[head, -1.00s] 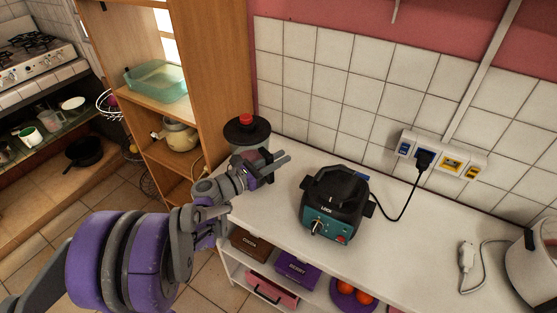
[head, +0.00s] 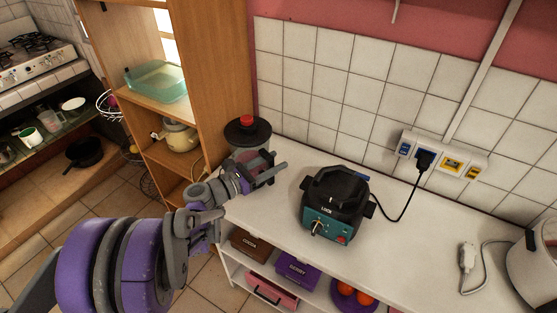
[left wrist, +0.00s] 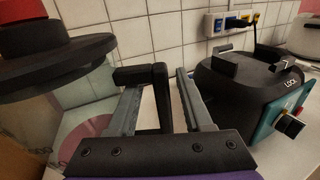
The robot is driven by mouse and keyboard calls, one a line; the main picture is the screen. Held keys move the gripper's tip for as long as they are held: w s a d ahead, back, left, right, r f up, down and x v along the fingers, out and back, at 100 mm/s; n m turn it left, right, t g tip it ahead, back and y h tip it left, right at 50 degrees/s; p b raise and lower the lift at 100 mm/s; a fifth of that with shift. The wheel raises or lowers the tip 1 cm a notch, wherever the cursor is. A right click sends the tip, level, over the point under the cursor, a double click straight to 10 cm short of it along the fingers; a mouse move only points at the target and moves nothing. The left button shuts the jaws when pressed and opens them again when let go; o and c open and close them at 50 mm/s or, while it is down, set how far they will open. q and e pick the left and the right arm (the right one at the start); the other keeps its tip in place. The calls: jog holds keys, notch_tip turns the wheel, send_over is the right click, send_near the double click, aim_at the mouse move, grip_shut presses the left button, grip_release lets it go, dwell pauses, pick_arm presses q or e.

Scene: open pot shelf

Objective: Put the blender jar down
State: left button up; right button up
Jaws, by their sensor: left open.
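The blender jar (head: 263,155), clear with a black lid and a red cap, stands upright at the left end of the white counter, beside the wooden shelf. My gripper partly hides its lower part. In the left wrist view its lid (left wrist: 50,62) and clear wall fill the left side. My left gripper (head: 270,174) is open, at the jar's right front side. In the left wrist view the jar's black handle (left wrist: 158,97) shows between the two spread fingers. I cannot tell whether they touch it. The blender base (head: 335,203), black and teal, stands to the right.
The counter (head: 420,240) is bare right of the base, up to a plug and a pale appliance (head: 538,252). The base's cord runs to wall sockets (head: 440,158). The wooden shelf (head: 217,80) rises close behind the jar. Boxes and a purple bowl sit under the counter.

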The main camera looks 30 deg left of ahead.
pick_arm(q)
jog(key=b+v, duration=0.1)
jog(key=v, duration=0.9)
jog(key=s+d+f+m+g+y, duration=0.1)
jog(key=s+d+f+m+g, duration=0.25)
jog(key=d+m, duration=0.3)
jog(key=s+d+f+m+g+y, duration=0.1)
jog(key=s+d+f+m+g, duration=0.1)
jog(key=d+f+m+g, duration=0.5)
jog(key=s+d+f+m+y, duration=0.1)
jog(key=s+m+y, duration=0.5)
jog(key=s+m, duration=0.5)
jog(key=m, duration=0.5)
jog(key=shift+s+f+m, duration=0.25)
jog(key=shift+f+m, duration=0.1)
jog(key=shift+d, duration=0.1)
jog(key=r+p, duration=0.2)
jog(key=r, duration=0.1)
jog(key=shift+w+r, duration=0.15)
jog(key=shift+w, duration=0.2)
